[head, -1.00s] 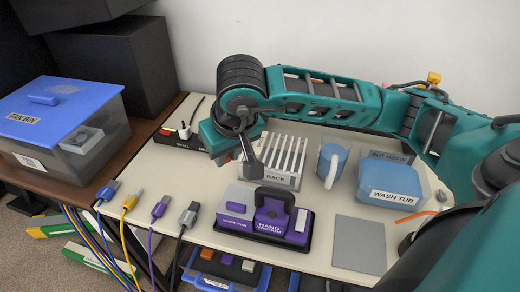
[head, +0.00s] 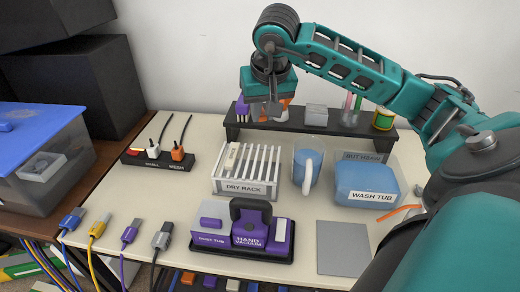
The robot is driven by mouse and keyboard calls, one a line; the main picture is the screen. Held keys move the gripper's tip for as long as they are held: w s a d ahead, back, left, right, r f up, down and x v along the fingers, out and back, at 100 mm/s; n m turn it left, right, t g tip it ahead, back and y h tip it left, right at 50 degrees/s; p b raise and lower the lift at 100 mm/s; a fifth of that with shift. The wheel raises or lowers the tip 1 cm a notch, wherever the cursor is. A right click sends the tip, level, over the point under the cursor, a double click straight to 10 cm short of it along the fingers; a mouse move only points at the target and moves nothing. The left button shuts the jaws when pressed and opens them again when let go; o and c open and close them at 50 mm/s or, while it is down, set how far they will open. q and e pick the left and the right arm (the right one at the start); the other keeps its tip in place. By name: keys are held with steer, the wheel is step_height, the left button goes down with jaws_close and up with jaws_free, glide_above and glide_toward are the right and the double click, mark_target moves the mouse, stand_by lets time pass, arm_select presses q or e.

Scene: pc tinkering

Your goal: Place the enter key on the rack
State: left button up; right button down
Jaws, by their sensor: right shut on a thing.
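The white dry rack (head: 247,188) stands in the middle of the table, with upright slats and a label on its front. A small pale piece (head: 232,156) stands among the slats at its left end; I cannot tell whether it is the enter key. My right gripper (head: 268,114) is behind and above the rack, in front of the dark shelf. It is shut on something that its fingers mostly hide. A bit of orange and white shows beside the fingers, but I cannot tell whether it is held. My left gripper is out of view.
The dark shelf (head: 310,127) along the back holds a purple thing (head: 242,107), a grey block (head: 316,114) and cups. The hand vacuum (head: 250,228) is in front. A grey mat (head: 343,248) lies bare.

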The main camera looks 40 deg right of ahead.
mark_target(261, 164)
step_height(261, 164, down, 13)
steer(key=shift+f+b, duration=0.1)
steer(key=shift+b, duration=0.75)
steer(key=shift+f, duration=0.15)
steer(key=c, duration=1)
jaws_free()
steer(key=shift+r, duration=0.5)
steer(key=p+v, duration=0.1)
steer(key=v, duration=1)
steer(key=shift+s+r+p, duration=0.2)
steer(key=shift+p, duration=0.15)
steer(key=shift+a, duration=0.1)
